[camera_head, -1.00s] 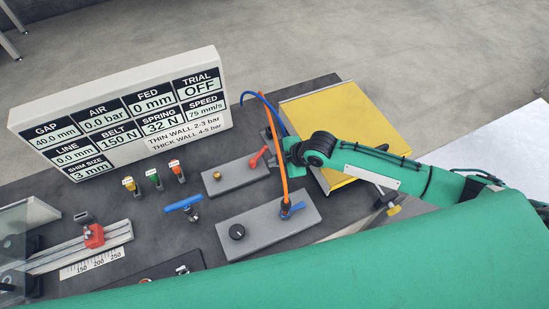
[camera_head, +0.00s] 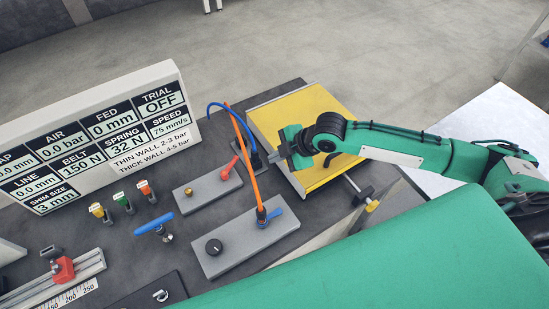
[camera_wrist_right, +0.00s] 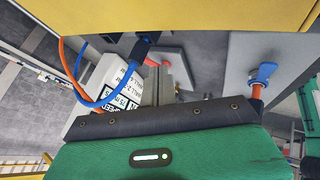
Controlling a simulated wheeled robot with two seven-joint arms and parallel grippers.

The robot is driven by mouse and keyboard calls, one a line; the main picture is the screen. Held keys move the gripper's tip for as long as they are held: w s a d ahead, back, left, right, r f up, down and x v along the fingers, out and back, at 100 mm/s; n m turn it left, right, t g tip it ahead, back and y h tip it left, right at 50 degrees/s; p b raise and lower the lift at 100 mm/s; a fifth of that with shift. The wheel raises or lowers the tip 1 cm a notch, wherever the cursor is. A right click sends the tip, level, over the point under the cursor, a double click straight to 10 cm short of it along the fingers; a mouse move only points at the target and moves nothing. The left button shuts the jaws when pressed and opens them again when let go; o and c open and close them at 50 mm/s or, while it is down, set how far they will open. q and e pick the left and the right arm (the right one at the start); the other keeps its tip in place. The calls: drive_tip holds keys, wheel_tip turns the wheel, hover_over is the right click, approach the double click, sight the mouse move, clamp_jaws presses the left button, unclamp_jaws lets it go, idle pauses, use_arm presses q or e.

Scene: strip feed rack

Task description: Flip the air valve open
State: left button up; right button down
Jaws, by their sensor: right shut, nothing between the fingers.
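The likely air valve is a blue lever (camera_head: 270,217) on a grey block (camera_head: 215,262) where the orange hose (camera_head: 243,130) ends. It also shows at the right of the right wrist view (camera_wrist_right: 263,73). The lever lies nearly flat across the block. My right gripper (camera_head: 275,158) is shut and empty, above the bench beside the yellow plate, up and right of the blue lever and apart from it. Its fingertips are small and partly hidden by the hoses in the head view. My left gripper is not in view.
A red lever (camera_head: 229,167) stands on a smaller grey block (camera_head: 206,193), left of my right gripper. A blue T-handle (camera_head: 154,226) is further left. The yellow plate (camera_head: 300,110) is behind. The blue hose (camera_head: 224,105) arches nearby.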

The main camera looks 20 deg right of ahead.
sight(230, 167)
drive_tip(key=a+n+t, duration=0.1)
drive_tip(key=n, duration=0.7)
drive_tip(key=a+f+n+t, duration=0.1)
drive_tip(key=n, duration=0.7)
drive_tip(key=s+a+n+t+p, duration=0.1)
drive_tip(key=n, duration=0.8)
drive_tip(key=shift+s+a+f+y, duration=0.1)
drive_tip(key=shift+a+f+y, duration=0.05)
drive_tip(key=shift+a+y, duration=0.15)
drive_tip(key=p+x, duration=0.2)
drive_tip(key=x, duration=0.8)
